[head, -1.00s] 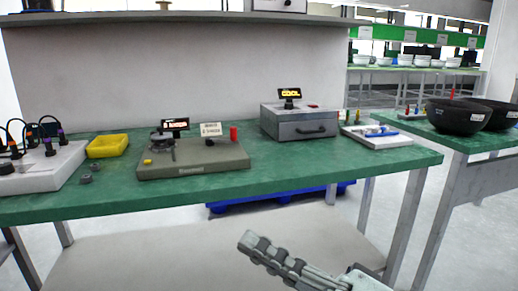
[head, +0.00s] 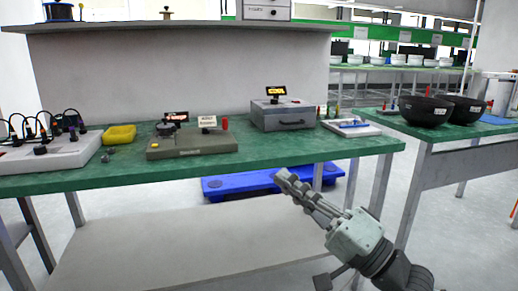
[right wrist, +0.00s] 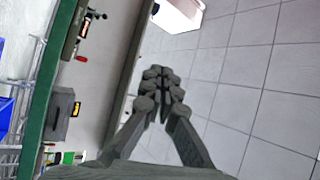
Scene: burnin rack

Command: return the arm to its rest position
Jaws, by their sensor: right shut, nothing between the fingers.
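My right gripper (head: 285,177) is in the lower middle of the head view, in front of the green-topped bench (head: 270,157) and below its top. Its arm comes in from the lower right. In the right wrist view its fingers (right wrist: 160,82) are together and empty, with tiled floor behind them. The gripper touches nothing that I can see. My left gripper is not in view.
On the bench stand a white rack with cables (head: 50,155), a yellow tray (head: 119,135), an olive fixture (head: 192,145), a grey drawer box (head: 283,117) and a white tray (head: 350,128). Black bowls (head: 426,111) stand on the right table. A blue pallet (head: 240,185) lies underneath. Floor is open at right.

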